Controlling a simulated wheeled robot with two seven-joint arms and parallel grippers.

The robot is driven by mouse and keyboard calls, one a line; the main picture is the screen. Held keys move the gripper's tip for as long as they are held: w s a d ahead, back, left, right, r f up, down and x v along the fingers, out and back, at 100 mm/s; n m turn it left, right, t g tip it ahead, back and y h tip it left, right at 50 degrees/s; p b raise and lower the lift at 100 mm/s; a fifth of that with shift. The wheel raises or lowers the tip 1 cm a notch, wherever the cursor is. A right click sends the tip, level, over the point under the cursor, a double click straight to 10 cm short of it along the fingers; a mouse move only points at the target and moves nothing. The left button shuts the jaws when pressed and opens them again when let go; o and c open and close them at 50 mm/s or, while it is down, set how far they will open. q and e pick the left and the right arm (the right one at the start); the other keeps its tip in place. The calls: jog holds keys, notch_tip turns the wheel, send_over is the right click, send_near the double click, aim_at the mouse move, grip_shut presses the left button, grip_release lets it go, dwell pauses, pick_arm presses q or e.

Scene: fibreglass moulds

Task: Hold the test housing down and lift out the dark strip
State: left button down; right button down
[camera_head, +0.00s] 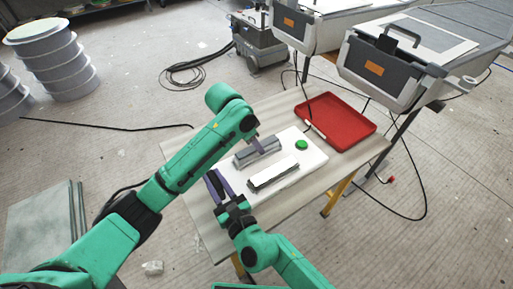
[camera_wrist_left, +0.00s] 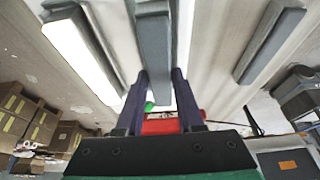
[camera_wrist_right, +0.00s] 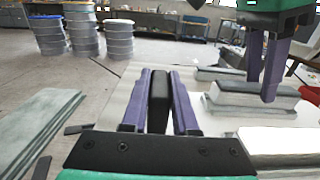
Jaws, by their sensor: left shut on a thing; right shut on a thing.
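The grey housing (camera_head: 258,151) lies on a white board (camera_head: 310,158) on the table. My left gripper (camera_head: 259,147) is shut on it from above; in the left wrist view a long grey bar of it (camera_wrist_left: 155,48) runs between the purple fingers. The right wrist view also shows the grey block (camera_wrist_right: 255,95) with the left fingers at its top. My right gripper (camera_head: 221,186) is at the left side of the board, shut on the dark strip (camera_wrist_right: 159,100), which stands between its two fingers. The strip appears clear of the housing.
A white-topped block (camera_head: 273,173) lies beside the housing. A green button (camera_head: 301,145) sits at the board's right. A red tray (camera_head: 345,108) is at the table's far right. Stacked grey drums (camera_head: 58,65) and a machine (camera_head: 262,45) stand on the floor.

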pick_arm(q)
notch_tip(320, 180, up, 9)
jog(key=shift+f, duration=0.1)
pick_arm(e)
jog(key=c, duration=0.6)
grip_release()
jog(key=v, duration=1.1)
jog(key=shift+s+d, duration=0.1)
jog(key=shift+s, duration=0.1)
jog(key=shift+s+d, duration=0.2)
jog(key=shift+s, duration=0.05)
